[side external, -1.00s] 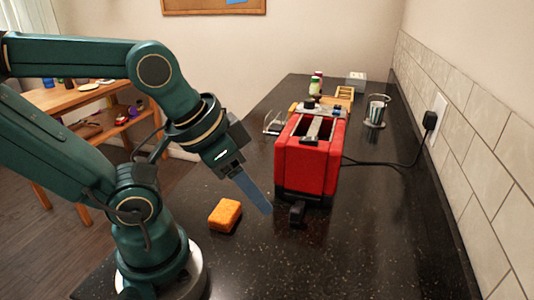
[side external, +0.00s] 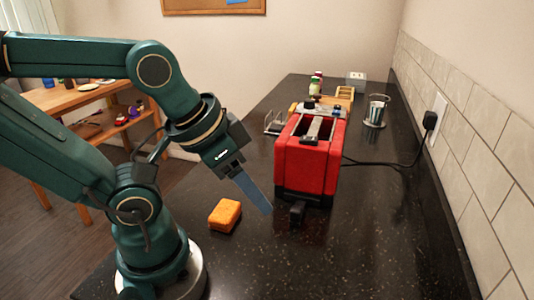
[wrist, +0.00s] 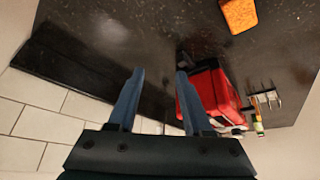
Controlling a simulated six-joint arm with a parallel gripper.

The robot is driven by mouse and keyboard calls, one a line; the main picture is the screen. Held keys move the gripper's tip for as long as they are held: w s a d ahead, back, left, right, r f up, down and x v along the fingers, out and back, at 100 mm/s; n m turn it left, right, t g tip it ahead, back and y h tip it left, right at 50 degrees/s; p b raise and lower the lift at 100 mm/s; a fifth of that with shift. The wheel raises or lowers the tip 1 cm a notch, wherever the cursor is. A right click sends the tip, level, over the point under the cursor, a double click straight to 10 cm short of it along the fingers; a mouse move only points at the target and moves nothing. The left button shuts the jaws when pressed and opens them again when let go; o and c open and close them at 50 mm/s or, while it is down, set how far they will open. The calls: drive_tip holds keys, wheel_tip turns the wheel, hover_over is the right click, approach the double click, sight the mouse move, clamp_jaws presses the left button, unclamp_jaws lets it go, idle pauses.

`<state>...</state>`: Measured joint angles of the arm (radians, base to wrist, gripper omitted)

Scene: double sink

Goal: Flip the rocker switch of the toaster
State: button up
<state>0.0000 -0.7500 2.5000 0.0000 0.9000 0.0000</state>
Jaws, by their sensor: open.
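The red toaster (side external: 300,165) stands upright on the black counter, with a black base and slots on top. A black lever or knob (side external: 297,211) juts from its near end. I cannot make out the rocker switch. My gripper (side external: 266,209) points down and to the right, left of that black part and in front of the toaster's near end. In the wrist view my gripper (wrist: 160,73) is open, with nothing between its two blue fingers. The toaster (wrist: 212,100) lies just right of the right finger, which partly covers it.
An orange sponge (side external: 225,215) lies on the counter left of the toaster. A black cord runs from the toaster to a plug (side external: 430,120) on the tiled wall. A metal cup (side external: 376,111), a wire rack (side external: 274,123) and bottles stand farther back. The near right counter is clear.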

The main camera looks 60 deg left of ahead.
drive_tip(key=shift+c, duration=0.3)
drive_tip(key=c, duration=0.5)
drive_tip(key=shift+n, duration=0.3)
clamp_jaws()
drive_tip(key=w+a+r+n+t+y, duration=0.1)
drive_tip(key=w+a+r+n+y, duration=0.4)
drive_tip(key=w+r, duration=0.7)
drive_tip(key=a+n, duration=0.2)
drive_tip(key=n, duration=0.2)
drive_tip(key=shift+w+y, duration=0.2)
drive_tip(key=shift+y, duration=0.1)
